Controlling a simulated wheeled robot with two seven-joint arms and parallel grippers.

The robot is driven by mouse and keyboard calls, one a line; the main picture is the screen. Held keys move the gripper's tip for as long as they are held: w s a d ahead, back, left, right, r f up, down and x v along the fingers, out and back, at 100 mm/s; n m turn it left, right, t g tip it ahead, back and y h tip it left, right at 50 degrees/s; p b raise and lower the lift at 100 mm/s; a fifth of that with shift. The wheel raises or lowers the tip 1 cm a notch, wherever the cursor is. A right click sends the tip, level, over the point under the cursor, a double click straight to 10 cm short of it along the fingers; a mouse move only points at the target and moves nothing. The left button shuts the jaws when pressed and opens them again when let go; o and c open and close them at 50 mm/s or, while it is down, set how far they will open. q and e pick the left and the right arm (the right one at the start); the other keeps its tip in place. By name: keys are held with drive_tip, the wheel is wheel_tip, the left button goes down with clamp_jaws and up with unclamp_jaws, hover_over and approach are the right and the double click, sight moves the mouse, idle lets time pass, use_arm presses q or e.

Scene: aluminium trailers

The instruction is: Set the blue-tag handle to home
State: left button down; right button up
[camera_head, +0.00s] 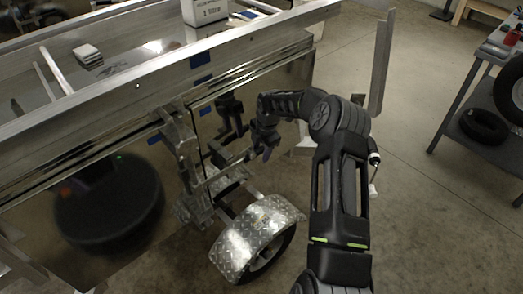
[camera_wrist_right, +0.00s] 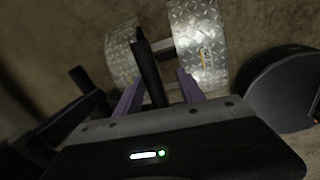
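A metal lever handle (camera_head: 228,168) reaches out from the latch bracket on the trailer's side, above the wheel fender. Its dark grip (camera_wrist_right: 148,68) shows in the right wrist view. My right gripper (camera_head: 262,150) is at the handle's outer end. In the right wrist view my right gripper (camera_wrist_right: 160,84) is open, with the dark grip between its two fingers and gaps visible on both sides. Blue tags (camera_head: 206,110) show on the trailer's side; I cannot tell which belongs to this handle. My left gripper is not in view.
The polished trailer wall (camera_head: 285,85) stands close behind my right gripper and mirrors my body. The diamond-plate fender (camera_head: 258,232) lies just below the handle. A workbench (camera_head: 478,75) with tires stands at the right. The floor between is clear.

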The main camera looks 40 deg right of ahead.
wheel_tip(320, 180, up, 8)
drive_tip(key=s+b, duration=0.1)
drive_tip(key=shift+s+f, duration=0.2)
drive_tip(key=shift+s, duration=0.05)
idle(0.4)
idle(0.4)
